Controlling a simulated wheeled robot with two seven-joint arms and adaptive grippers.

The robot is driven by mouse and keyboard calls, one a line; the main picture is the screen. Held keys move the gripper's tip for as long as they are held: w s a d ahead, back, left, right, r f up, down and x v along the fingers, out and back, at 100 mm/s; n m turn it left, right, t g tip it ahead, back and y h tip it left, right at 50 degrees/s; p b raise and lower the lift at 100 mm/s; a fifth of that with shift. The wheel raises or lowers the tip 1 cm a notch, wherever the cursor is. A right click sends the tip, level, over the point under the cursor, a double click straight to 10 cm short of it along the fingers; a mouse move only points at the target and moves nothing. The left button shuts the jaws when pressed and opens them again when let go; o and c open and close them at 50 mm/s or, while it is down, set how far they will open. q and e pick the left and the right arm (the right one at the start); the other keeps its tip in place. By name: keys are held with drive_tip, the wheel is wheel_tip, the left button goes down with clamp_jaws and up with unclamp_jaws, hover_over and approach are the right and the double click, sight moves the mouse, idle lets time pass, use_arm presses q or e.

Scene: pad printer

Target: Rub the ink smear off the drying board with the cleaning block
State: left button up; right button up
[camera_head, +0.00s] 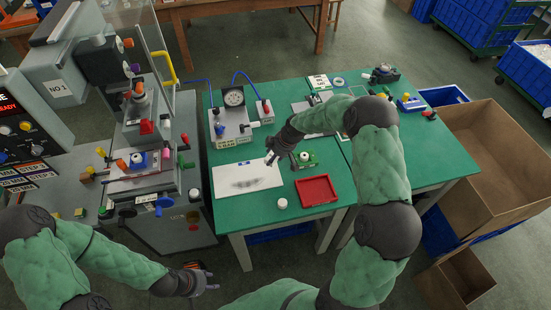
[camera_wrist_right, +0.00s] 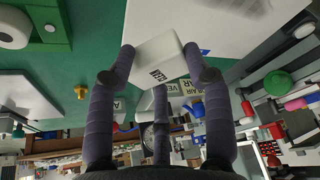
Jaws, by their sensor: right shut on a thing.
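The white drying board (camera_head: 225,188) lies on the green table, with a dark grey ink smear (camera_head: 246,182) across its middle. In the wrist view the board (camera_wrist_right: 240,15) shows at the top. My right gripper (camera_head: 270,157) is at the board's far right corner in the head view. It is shut on the white cleaning block (camera_wrist_right: 158,60), which carries a dark printed mark. Whether the block touches the board is hard to tell. My left gripper (camera_head: 208,282) is empty and looks open, low in front of the table, away from the board.
A small green fixture (camera_head: 304,160) is near my right gripper. A gauge unit (camera_head: 230,125) stands behind the board, and the pad printer (camera_head: 145,160) is to the left.

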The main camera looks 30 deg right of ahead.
drive_tip(key=shift+r+p, duration=0.6)
drive_tip(key=shift+r, duration=0.95)
drive_tip(key=shift+a, duration=0.1)
